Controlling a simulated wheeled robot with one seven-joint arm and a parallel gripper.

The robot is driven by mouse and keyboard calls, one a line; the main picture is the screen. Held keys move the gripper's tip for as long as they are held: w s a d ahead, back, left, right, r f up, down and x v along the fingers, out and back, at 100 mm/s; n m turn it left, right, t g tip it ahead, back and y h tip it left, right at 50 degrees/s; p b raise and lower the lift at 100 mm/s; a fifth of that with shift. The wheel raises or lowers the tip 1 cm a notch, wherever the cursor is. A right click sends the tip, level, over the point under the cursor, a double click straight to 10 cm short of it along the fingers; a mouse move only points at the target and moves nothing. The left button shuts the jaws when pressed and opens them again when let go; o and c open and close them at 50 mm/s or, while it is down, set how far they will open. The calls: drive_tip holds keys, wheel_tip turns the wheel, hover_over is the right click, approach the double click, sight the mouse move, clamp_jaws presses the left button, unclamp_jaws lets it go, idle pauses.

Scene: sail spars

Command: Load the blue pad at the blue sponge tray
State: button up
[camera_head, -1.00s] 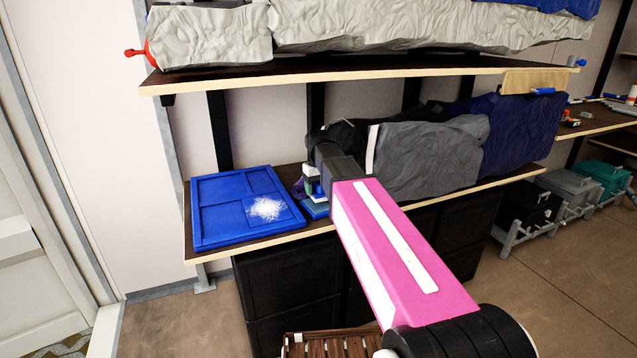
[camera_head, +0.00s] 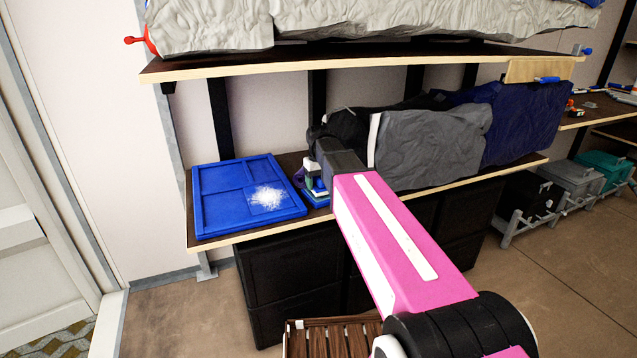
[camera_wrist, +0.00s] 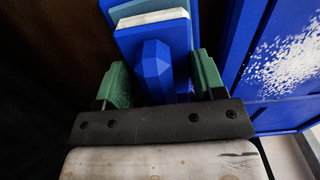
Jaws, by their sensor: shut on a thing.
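My gripper (camera_wrist: 158,66) has two green fingers, shut on the blue pad (camera_wrist: 180,40). The pad has a faceted blue handle (camera_wrist: 153,68) between the fingers and a pale layer along its far edge. In the head view my gripper (camera_head: 314,181) is small and partly hidden by my arm, at the shelf's front. A blue piece that looks like the blue sponge tray (camera_head: 318,200) lies there on the shelf. In the wrist view blue shows past the pad, and I cannot tell whether they touch.
A large blue panel with raised borders (camera_head: 221,213) lies left of my gripper, with a white scratchy patch (camera_head: 267,198) on it. It is close on the right in the wrist view (camera_wrist: 240,50). Grey folded cloth (camera_head: 430,145) lies to the right. An upper shelf (camera_head: 330,62) hangs above.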

drive_tip(key=shift+f, duration=0.6)
idle(1.6)
drive_tip(key=shift+r, duration=3.6)
